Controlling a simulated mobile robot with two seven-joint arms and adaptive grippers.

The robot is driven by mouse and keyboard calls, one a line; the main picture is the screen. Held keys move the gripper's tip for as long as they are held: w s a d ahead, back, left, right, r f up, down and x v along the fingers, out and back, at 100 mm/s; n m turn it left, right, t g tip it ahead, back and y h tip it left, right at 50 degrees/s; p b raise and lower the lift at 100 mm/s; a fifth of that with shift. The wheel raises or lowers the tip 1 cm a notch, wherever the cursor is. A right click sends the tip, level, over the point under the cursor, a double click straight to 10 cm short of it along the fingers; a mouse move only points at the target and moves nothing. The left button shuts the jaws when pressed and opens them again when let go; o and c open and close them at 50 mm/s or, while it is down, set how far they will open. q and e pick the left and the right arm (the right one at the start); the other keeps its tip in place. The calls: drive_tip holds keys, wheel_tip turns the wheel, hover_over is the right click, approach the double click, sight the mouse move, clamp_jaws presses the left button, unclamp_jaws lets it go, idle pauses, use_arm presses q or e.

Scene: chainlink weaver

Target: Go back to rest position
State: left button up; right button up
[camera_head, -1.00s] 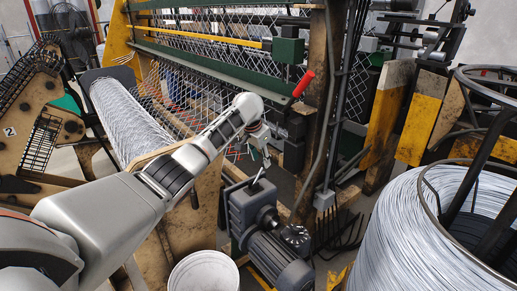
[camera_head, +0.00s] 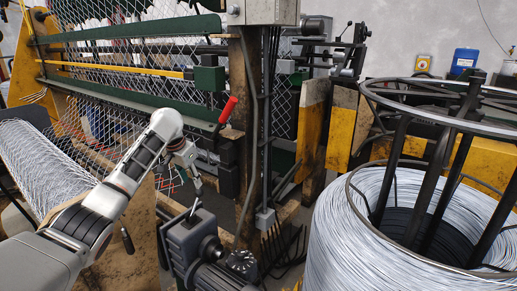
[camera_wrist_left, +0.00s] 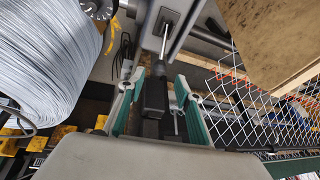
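My left gripper (camera_head: 188,168) hangs at the end of my left arm, above and close to a short lever (camera_head: 193,208) on a grey gearbox. The left wrist view shows its two green-padded fingers (camera_wrist_left: 157,108) spread apart. The lever's black handle (camera_wrist_left: 155,95) appears in the gap between them, with clear space on both sides; how deep it lies is hard to tell. My right gripper is not in view.
A red handle (camera_head: 228,109) and a wooden post (camera_head: 247,140) stand just right of the gripper. A large wire coil (camera_head: 340,235) fills the right. Chain-link mesh (camera_head: 130,65) hangs behind; a mesh roll (camera_head: 45,165) lies left.

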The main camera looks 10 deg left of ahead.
use_arm(q)
drive_tip(key=s+d+f+m+t+y, duration=0.15)
drive_tip(key=s+d+f, duration=0.35)
drive_tip(key=s+f, duration=0.55)
drive_tip(key=s+d+f+m, duration=0.2)
drive_tip(key=s+d+f, duration=0.2)
drive_tip(key=s+f, duration=0.65)
drive_tip(key=s+a+r+t+y, duration=0.1)
drive_tip(key=s+a, duration=0.1)
drive_tip(key=s, duration=1)
drive_tip(key=s+a+r+y, duration=0.1)
drive_tip(key=s+a+y, duration=0.1)
drive_tip(key=s, duration=0.9)
drive_tip(key=w+d+f+n+t+h, duration=0.1)
drive_tip(key=d+f+n+t+h, duration=0.1)
drive_tip(key=d+f+h, duration=0.5)
drive_tip(key=d+f+t, duration=0.1)
drive_tip(key=d+f, duration=0.5)
drive_tip(key=d, duration=0.3)
drive_tip(key=shift+d+f+t, duration=0.15)
drive_tip(key=shift+f+t, duration=0.2)
drive_tip(key=shift+f, duration=0.05)
